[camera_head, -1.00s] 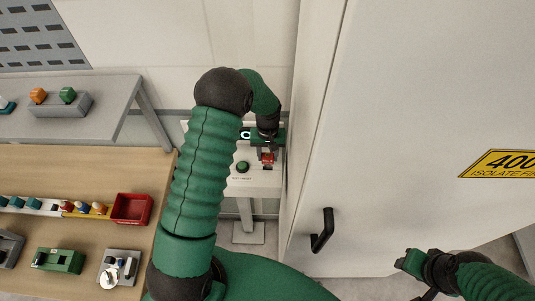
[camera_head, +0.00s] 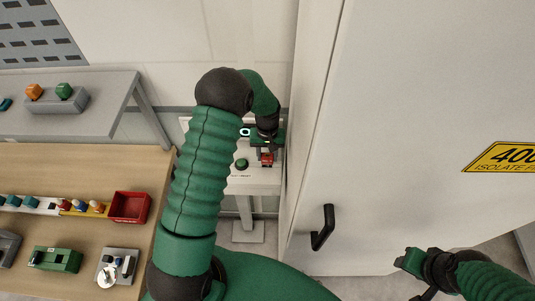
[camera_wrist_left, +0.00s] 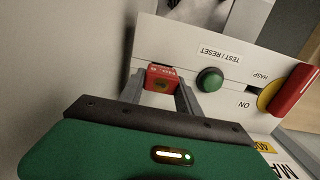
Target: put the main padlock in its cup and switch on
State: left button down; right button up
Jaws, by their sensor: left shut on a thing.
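My left gripper (camera_head: 267,150) is above the small white stand (camera_head: 250,185) beside the tall cabinet. It is shut on a red, labelled block that looks like the padlock (camera_wrist_left: 161,78). The padlock also shows in the head view (camera_head: 267,159). The white panel in the left wrist view has a green TEST/RESET button (camera_wrist_left: 209,79) right of the fingers. A red handle (camera_wrist_left: 294,90) on a yellow round base (camera_wrist_left: 267,97) is at its right end, near the words HASP and ON. I cannot tell whether the padlock touches the panel. My right gripper (camera_head: 408,262) is low at the right, away from the stand.
The cabinet (camera_head: 400,110) with its black handle (camera_head: 323,228) stands close right of my left arm. The wooden bench at left holds a red bin (camera_head: 130,207), a row of small coloured pieces (camera_head: 80,206) and a green box (camera_head: 56,259). A grey shelf (camera_head: 60,123) stands behind.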

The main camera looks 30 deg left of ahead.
pick_arm(q)
jog(key=shift+f+b, duration=0.8)
jog(key=shift+f, duration=0.4)
jog(key=c, duration=0.8)
grip_release()
jog(key=shift+o, duration=0.2)
notch_tip(320, 180, up, 17)
jog(key=b, duration=0.4)
jog(key=shift+w, duration=0.2)
jog(key=shift+a+f, duration=0.1)
